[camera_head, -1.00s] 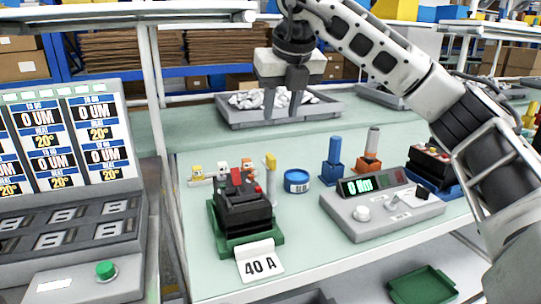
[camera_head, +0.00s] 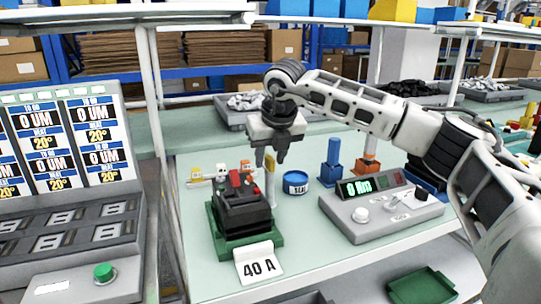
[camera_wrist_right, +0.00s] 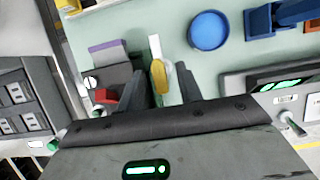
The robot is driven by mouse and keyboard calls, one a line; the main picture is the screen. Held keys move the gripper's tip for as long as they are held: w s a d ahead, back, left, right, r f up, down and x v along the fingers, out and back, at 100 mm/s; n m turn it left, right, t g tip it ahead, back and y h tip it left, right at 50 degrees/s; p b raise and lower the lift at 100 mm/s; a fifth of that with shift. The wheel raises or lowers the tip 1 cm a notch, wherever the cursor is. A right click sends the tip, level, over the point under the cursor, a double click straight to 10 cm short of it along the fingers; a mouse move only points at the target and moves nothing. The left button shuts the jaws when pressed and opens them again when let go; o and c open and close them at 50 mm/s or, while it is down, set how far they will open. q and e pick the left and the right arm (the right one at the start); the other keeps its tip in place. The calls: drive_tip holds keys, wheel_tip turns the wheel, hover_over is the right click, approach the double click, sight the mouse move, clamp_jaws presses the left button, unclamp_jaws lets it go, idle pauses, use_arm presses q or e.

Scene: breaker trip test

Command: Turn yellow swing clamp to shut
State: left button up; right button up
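The yellow swing clamp (camera_head: 270,170) stands upright at the back right corner of the black breaker (camera_head: 243,212), which sits in a green base (camera_head: 238,246). In the right wrist view its yellow grip (camera_wrist_right: 158,76) lies between the two fingers, with a pale bar behind it. My right gripper (camera_head: 271,157) is open and points down at the clamp's top. In the right wrist view the gripper (camera_wrist_right: 160,88) shows a gap on both sides of the grip; contact cannot be told. My left gripper is not in view.
A blue round tin (camera_head: 296,183) stands just right of the clamp. A grey meter box (camera_head: 380,212) is farther right. A "40 A" card (camera_head: 259,264) leans in front of the base. Small yellow, white and orange pieces stand behind the breaker.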

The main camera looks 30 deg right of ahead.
clamp_jaws()
